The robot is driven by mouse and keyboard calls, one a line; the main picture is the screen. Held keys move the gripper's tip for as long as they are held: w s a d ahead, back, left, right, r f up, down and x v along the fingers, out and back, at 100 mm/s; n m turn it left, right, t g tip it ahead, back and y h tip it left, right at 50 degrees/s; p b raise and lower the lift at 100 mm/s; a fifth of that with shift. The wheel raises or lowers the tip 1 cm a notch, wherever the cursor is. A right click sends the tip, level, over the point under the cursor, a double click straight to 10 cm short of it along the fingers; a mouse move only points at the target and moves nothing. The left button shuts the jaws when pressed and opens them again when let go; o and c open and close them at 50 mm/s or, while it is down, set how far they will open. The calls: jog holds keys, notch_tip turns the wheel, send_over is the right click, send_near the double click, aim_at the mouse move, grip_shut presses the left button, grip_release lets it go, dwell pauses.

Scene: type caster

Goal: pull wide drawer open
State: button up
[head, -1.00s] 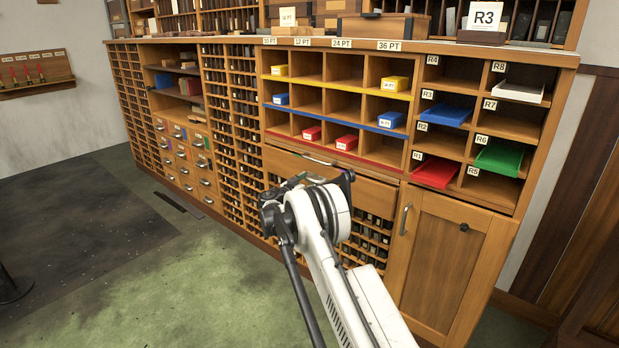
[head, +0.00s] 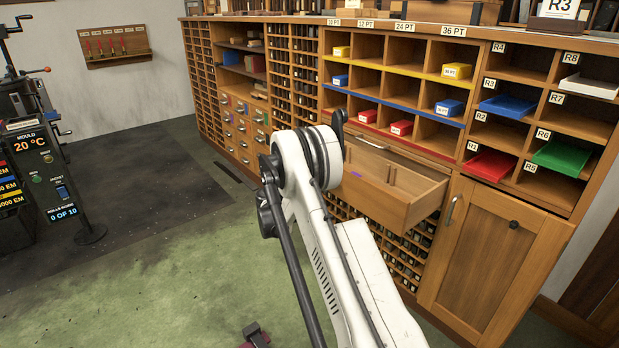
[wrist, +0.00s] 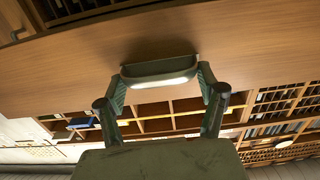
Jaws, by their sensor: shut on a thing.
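The wide drawer (head: 405,208) is pulled partway out of the cabinet below the red strip in the head view. Its inside shows dividers and a small purple item (head: 356,174). In the wrist view its wooden front (wrist: 70,65) fills the upper part, with a dark green cup handle (wrist: 160,68) on it. My gripper (wrist: 163,78) has one finger on each side of that handle and is shut on it. In the head view my white arm hides the gripper and part of the drawer front.
Pigeonholes with colored boxes (head: 400,128) sit above the drawer. A cupboard door (head: 475,255) with a handle is right of it, and small labelled drawers (head: 235,128) are to the left. A machine (head: 35,170) stands at the far left. The green floor (head: 180,285) before the cabinet is largely clear.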

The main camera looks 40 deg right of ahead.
jog(key=shift+a, duration=0.35)
jog(key=o, duration=1.3)
jog(key=a, duration=1.2)
jog(key=shift+s, duration=0.4)
